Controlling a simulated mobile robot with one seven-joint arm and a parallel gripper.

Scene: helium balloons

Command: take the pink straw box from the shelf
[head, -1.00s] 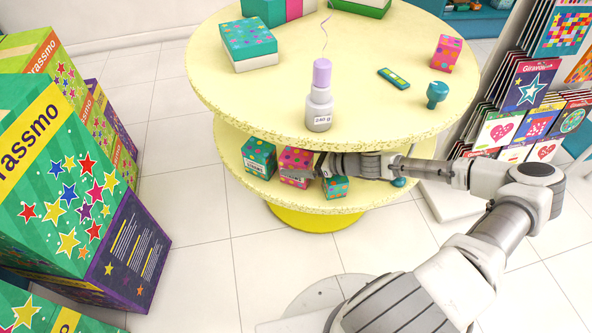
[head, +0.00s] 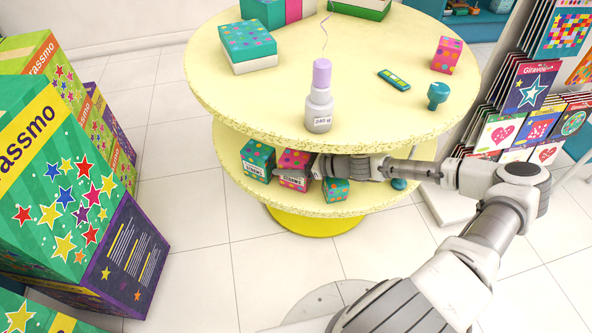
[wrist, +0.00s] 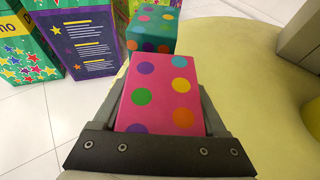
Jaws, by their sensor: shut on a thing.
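The pink straw box (head: 294,160) with coloured dots is on the lower shelf (head: 330,208) of the round yellow stand, near its front left. My gripper (head: 303,169) reaches in from the right and is shut on it, with one finger across its front side. In the wrist view the pink box (wrist: 160,88) sits between the two fingers, its dotted top facing the camera. I cannot tell whether it is clear of the shelf.
A teal dotted box (head: 258,160) stands close to the left, and another teal box (head: 336,189) is under my arm. Large star-covered boxes (head: 70,200) stand at left; card racks (head: 530,100) at right.

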